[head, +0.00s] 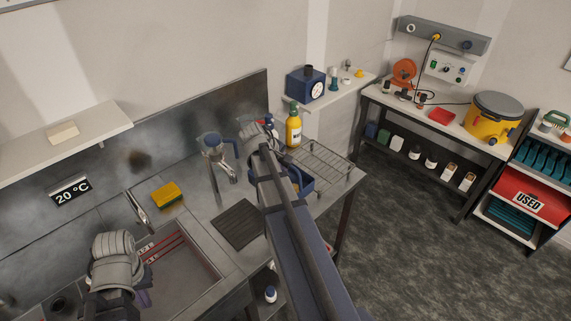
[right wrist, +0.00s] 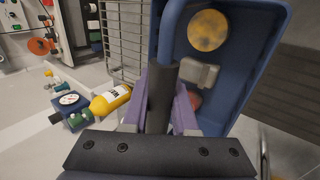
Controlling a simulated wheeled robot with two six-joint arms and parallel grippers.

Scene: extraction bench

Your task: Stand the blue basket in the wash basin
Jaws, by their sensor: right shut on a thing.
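The blue basket (head: 304,184) is at the wire drying rack in the head view, partly hidden behind my right arm. In the right wrist view the basket (right wrist: 225,110) fills the right side, with a yellow round piece, a grey piece and a reddish piece inside. My right gripper (right wrist: 168,108) is shut on the basket's dark handle. The wash basin (head: 188,278) is sunk in the steel bench at lower left in the head view, with red lines on its far wall. My left gripper (head: 142,297) is over the basin's left part, its fingers mostly hidden by its wrist.
The wire rack (head: 325,163) stands at the bench's right end beside a yellow bottle (head: 293,128). A dark ribbed mat (head: 238,224) lies between rack and basin. A tap (head: 137,212) and yellow sponge (head: 167,195) are behind the basin. A blue-topped fixture (head: 217,150) rises behind the mat.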

